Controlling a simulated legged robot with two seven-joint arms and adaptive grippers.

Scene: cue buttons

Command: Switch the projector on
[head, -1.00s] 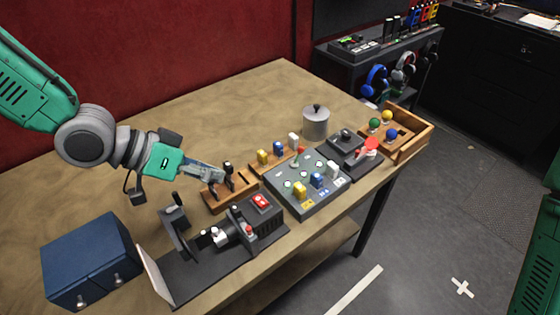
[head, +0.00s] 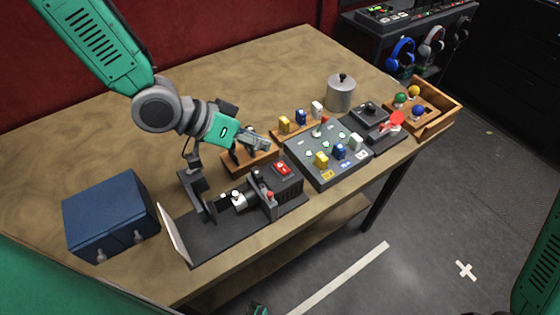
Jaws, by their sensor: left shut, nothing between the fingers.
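The projector (head: 288,188) is a dark unit on a long black base near the table's front edge. A red switch (head: 283,168) with a white mark sits on its top; I cannot tell its position. A lens part, a white knob (head: 237,196) and a red-tipped post stand along the base, and a pale screen (head: 174,236) is at its left end. My left gripper (head: 266,147) is shut and empty. It appears just behind and left of the red switch, in front of a wooden rack (head: 240,162) that it partly hides. My right gripper is not in view.
A grey panel (head: 326,178) with colored blocks and buttons is right of the projector. Beyond are a metal pot (head: 341,95), a black box with a red disc (head: 396,118) and a wooden tray (head: 440,124). A blue cabinet (head: 110,212) stands left. The back table is clear.

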